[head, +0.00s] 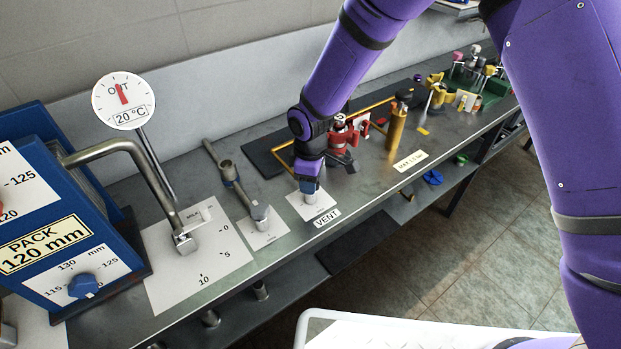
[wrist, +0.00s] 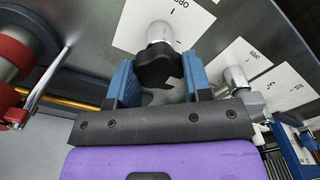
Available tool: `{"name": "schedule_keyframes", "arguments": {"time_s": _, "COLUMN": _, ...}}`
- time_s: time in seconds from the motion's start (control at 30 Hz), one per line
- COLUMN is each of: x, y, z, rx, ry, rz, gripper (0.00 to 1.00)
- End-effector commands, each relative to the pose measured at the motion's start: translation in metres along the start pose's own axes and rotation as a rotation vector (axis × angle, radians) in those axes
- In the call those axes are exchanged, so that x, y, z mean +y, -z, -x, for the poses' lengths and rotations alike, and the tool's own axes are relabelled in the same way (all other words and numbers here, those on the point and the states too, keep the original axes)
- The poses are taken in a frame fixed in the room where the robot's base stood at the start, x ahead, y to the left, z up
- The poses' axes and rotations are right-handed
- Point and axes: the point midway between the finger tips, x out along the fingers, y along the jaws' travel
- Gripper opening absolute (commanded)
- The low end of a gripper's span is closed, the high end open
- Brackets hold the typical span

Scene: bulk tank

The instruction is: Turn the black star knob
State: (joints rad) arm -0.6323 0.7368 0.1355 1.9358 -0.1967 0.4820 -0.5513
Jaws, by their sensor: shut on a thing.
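The black star knob (wrist: 157,70) sits on a pale metal stem against a white plate (wrist: 195,18) with dark marks in the wrist view. My gripper (wrist: 160,66) has its two blue fingers on either side of the knob and is shut on it. In the head view my gripper (head: 308,187) points down at a small white plate (head: 318,207) by a label reading VENT (head: 327,217). The knob itself is hidden there behind the fingers.
Left of my gripper stand a metal lever valve (head: 260,214) and a bent pipe over a marked plate (head: 205,262). A blue PACK box (head: 75,210) stands far left. A red fitting (head: 340,142) and a yellow cylinder (head: 396,128) stand to the right, close to my arm.

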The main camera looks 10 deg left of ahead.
Motion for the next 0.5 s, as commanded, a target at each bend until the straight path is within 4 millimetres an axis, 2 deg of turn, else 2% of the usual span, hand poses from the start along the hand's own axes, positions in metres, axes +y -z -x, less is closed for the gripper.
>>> {"name": "schedule_keyframes", "arguments": {"time_s": 0.5, "x": 0.0009, "y": 0.0003, "z": 0.0007, "rx": 0.002, "ry": -0.002, "rz": -0.490, "gripper": 0.22}}
